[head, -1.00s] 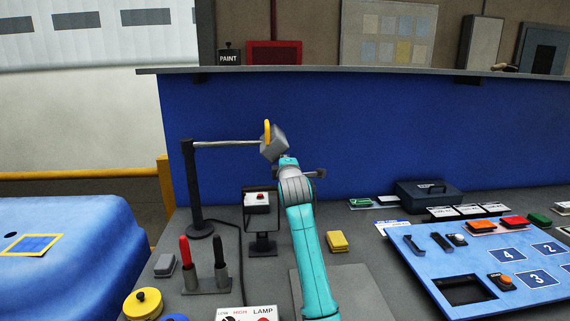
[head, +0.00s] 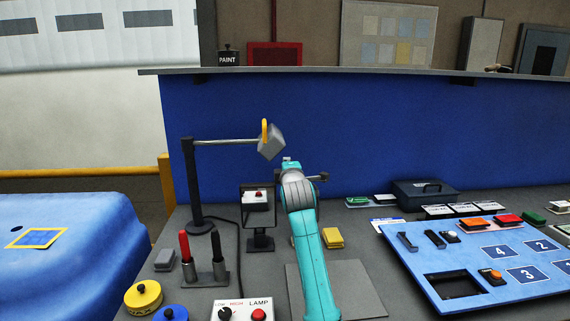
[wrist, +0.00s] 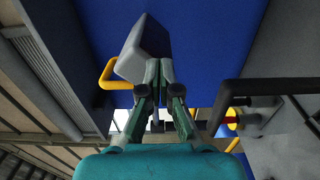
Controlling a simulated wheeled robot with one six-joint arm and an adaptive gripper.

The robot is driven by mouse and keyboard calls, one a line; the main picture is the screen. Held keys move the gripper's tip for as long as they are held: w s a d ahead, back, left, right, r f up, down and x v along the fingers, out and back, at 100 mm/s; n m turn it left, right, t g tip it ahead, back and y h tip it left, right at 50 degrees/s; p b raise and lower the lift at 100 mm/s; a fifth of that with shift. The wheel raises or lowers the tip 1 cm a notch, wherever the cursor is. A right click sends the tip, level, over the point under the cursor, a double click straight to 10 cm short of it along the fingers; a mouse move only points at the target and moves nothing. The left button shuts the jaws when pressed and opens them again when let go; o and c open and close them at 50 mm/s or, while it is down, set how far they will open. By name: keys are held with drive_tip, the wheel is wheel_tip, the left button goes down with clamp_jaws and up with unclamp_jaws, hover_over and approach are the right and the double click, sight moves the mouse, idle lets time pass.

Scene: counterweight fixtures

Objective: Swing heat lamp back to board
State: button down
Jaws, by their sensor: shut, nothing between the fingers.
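The heat lamp has a black post (head: 193,180), a horizontal metal arm (head: 225,142) and a grey box-shaped head (head: 271,146) with a yellow handle (head: 264,131). Its head hangs out in front of the tall blue backboard (head: 400,130). In the wrist view the lamp head (wrist: 145,45) is right at my fingertips, with the yellow handle (wrist: 107,75) to the left. My gripper (wrist: 160,68) is shut and empty, close to the head; I cannot tell whether they touch. In the head view my fingers are mostly hidden behind my arm, just right of and below the lamp head.
A lamp control box (head: 242,309) is in front. A blue numbered panel (head: 480,236) lies at right, a yellow block (head: 333,238) between.

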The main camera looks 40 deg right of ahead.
drive_tip(key=s+d, duration=0.1)
drive_tip(key=s, duration=0.7)
drive_tip(key=shift+s, duration=0.1)
drive_tip(key=shift+s, duration=0.1)
